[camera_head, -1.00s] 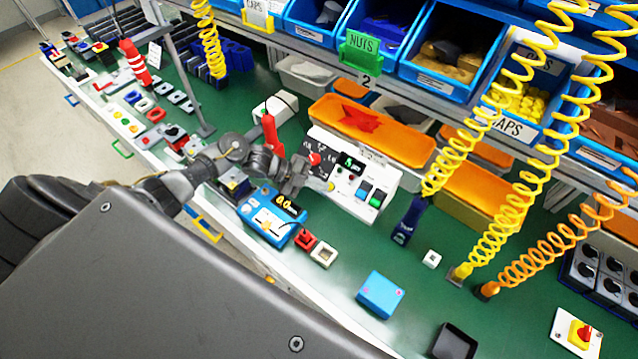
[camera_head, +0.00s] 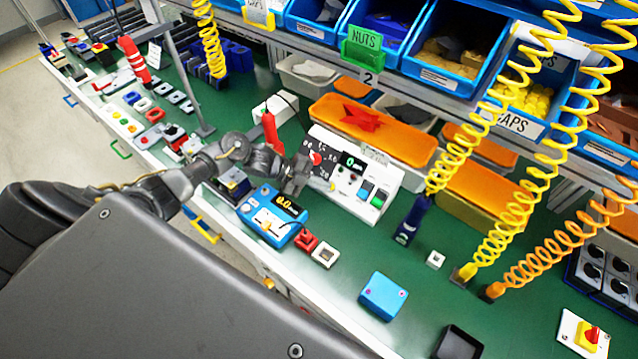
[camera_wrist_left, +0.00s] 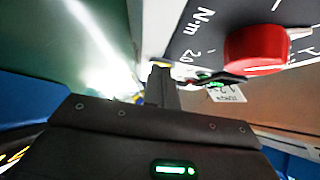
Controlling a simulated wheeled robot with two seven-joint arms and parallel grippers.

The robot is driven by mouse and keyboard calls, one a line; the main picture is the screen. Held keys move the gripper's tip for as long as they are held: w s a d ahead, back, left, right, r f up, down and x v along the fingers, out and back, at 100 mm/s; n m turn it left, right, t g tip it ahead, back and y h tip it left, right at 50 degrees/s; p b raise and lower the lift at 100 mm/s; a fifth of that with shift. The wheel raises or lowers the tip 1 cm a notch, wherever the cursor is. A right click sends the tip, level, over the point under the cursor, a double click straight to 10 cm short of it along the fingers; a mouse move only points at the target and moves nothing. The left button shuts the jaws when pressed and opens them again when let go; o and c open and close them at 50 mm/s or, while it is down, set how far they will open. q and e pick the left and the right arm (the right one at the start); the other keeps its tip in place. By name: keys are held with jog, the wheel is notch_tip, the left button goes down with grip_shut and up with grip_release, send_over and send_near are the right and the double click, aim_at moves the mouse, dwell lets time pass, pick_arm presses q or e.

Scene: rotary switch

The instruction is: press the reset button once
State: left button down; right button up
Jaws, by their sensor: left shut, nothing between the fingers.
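The white control box (camera_head: 388,205) stands tilted-faced on the green bench. It has a dark panel with a red knob (camera_head: 316,158), a small lit display (camera_head: 354,162), and a green button (camera_head: 377,198) beside a blue one (camera_head: 365,190). I cannot read which button is the reset. My left gripper (camera_head: 297,184) is at the box's left end, below the knob. In the left wrist view its fingers (camera_wrist_left: 163,84) are shut and empty, with a small yellow part (camera_wrist_left: 161,64) behind their tips. The red knob (camera_wrist_left: 256,48) is to their right. Contact is unclear. My right gripper is out of view.
A blue device with a display (camera_head: 270,215) stands just in front of my left gripper.

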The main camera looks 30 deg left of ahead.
pick_arm(q)
jog(key=shift+s+r+p, duration=0.45)
jog(key=shift+r+p, duration=0.2)
jog(key=shift+s+r+p, duration=0.4)
jog(key=shift+r+p, duration=0.2)
jog(key=b+v, duration=0.3)
jog(key=v, duration=0.7)
jog(key=shift+s+a, duration=0.25)
jog(key=shift+s, duration=0.3)
jog(key=shift+w, duration=0.1)
